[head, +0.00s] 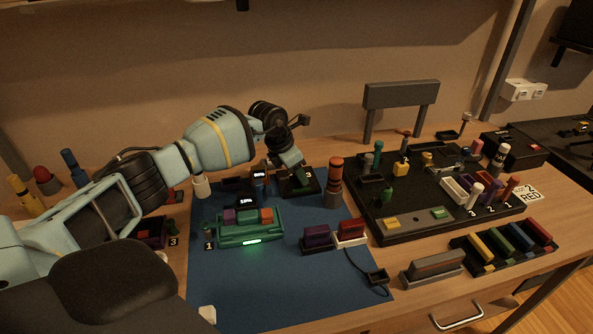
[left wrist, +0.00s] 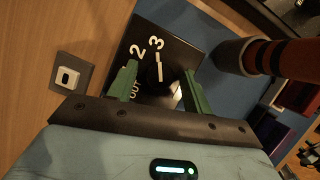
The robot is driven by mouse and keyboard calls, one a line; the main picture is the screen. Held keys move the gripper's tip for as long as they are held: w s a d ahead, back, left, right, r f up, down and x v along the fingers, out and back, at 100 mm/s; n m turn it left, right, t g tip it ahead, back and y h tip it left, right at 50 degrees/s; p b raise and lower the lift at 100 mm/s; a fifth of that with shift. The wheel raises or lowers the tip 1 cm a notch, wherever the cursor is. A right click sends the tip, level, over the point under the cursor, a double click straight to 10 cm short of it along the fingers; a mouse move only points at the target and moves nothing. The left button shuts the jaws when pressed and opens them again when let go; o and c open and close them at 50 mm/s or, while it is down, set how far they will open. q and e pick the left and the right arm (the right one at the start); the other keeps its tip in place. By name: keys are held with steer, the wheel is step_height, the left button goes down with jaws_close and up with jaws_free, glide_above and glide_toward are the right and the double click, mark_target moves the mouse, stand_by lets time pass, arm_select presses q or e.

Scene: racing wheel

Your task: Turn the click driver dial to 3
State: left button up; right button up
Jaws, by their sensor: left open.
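The click driver dial is a black plate (left wrist: 182,52) with white marks "OUT", "2" and "3", seen in the left wrist view. A dark round knob (left wrist: 163,86) sits on it, and a white line runs from the knob area toward the "3". I cannot tell whether that line is on the knob or the plate. My left gripper (left wrist: 161,88) is open, with its green fingers on either side of the knob; contact is unclear. In the head view the left gripper (head: 297,186) reaches down over the dial plate (head: 316,184), hiding most of it.
An orange-topped cylinder (head: 334,182) stands just right of the dial; it also shows in the left wrist view (left wrist: 270,57). A green tray of blocks (head: 252,236) lies in front on the blue mat (head: 270,290). A crowded black board (head: 400,228) is farther right.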

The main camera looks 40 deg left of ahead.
arm_select(q)
steer(key=v, duration=0.7)
steer(key=shift+r, duration=0.4)
steer(key=shift+s, duration=0.1)
